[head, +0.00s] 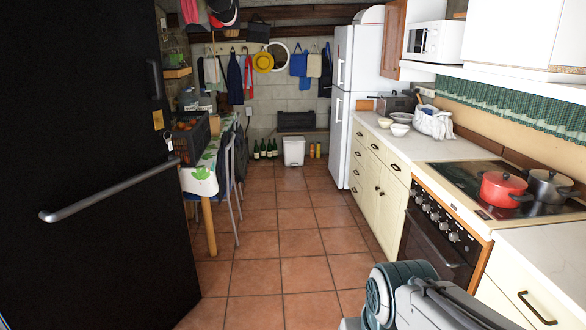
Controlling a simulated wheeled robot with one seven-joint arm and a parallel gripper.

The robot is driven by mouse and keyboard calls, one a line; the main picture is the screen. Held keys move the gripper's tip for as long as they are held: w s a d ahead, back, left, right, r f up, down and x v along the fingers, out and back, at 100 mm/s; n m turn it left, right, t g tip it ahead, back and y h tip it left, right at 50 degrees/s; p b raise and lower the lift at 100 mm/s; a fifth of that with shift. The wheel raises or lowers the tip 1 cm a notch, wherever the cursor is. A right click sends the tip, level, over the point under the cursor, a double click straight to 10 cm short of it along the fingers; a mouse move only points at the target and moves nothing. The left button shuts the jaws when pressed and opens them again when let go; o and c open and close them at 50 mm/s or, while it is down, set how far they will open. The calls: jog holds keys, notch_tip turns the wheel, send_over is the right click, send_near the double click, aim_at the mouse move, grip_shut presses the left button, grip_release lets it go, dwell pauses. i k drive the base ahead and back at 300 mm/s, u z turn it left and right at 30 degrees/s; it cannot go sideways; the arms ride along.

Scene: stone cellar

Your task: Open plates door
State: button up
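No door in view can be told for sure as the plates door, and no plates show. A wall cupboard door (393,40) with a wooden face hangs beside the white microwave at the upper right and appears to stand open. White wall cupboard fronts (510,33) run along the top right edge and look shut. Cream base cupboards (374,188) with dark handles stand under the right counter, shut. Part of my arm shows at the bottom right, but my gripper is not in view.
A large black door (85,170) with a long metal bar fills the left. The tiled floor (290,235) is clear down the middle. A table (203,178) with chairs stands left, a white fridge (358,95) behind. A red pot (502,188) sits on the stove (465,190).

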aim_at(394, 194)
jog(key=z, duration=0.05)
jog(key=i, duration=1.6)
jog(key=z, duration=0.3)
jog(key=i, duration=1.6)
jog(key=z, duration=0.5)
jog(key=i, duration=1.55)
jog(key=z, duration=0.3)
